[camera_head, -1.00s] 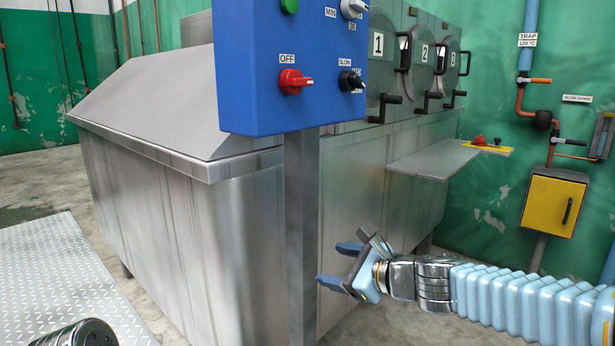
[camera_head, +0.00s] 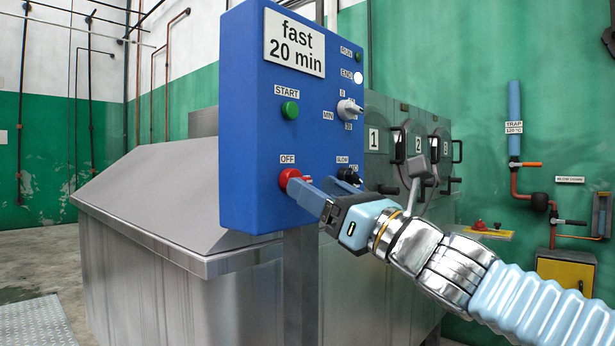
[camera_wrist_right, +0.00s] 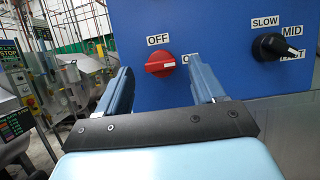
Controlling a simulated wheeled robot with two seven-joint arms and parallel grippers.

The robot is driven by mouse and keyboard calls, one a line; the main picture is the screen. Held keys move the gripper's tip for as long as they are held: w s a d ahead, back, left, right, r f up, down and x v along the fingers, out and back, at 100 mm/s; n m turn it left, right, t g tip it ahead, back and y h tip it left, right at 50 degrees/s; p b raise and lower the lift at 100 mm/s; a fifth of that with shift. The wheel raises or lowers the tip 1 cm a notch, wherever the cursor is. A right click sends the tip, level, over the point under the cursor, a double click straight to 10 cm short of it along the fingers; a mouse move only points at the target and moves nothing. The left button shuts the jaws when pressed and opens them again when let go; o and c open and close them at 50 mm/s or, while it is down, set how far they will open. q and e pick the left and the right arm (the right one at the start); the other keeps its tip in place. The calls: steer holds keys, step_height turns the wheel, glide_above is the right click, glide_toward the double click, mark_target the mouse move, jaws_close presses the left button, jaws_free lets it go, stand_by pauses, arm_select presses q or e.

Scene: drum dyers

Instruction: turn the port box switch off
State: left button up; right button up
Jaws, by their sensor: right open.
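The blue port box (camera_head: 245,150) stands on a grey post. Its red rotary switch (camera_head: 290,178) is low on the front, under an OFF label; it also shows in the right wrist view (camera_wrist_right: 160,63). There the handle lies roughly level, its white mark at the right end, away from OFF. A label to its right is partly hidden by a finger. My right gripper (camera_head: 318,188) is open, its fingers around or just in front of the switch, one on either side in the wrist view (camera_wrist_right: 158,72). Contact cannot be told. My left gripper is out of view.
A black speed knob (camera_wrist_right: 278,47) sits right of the switch, close to the right finger. A green START button (camera_head: 290,110) and a grey dial (camera_head: 348,109) are above. A large steel vat (camera_head: 170,200) stands behind the box.

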steer(key=shift+x, duration=1.5)
steer(key=c, duration=1.1)
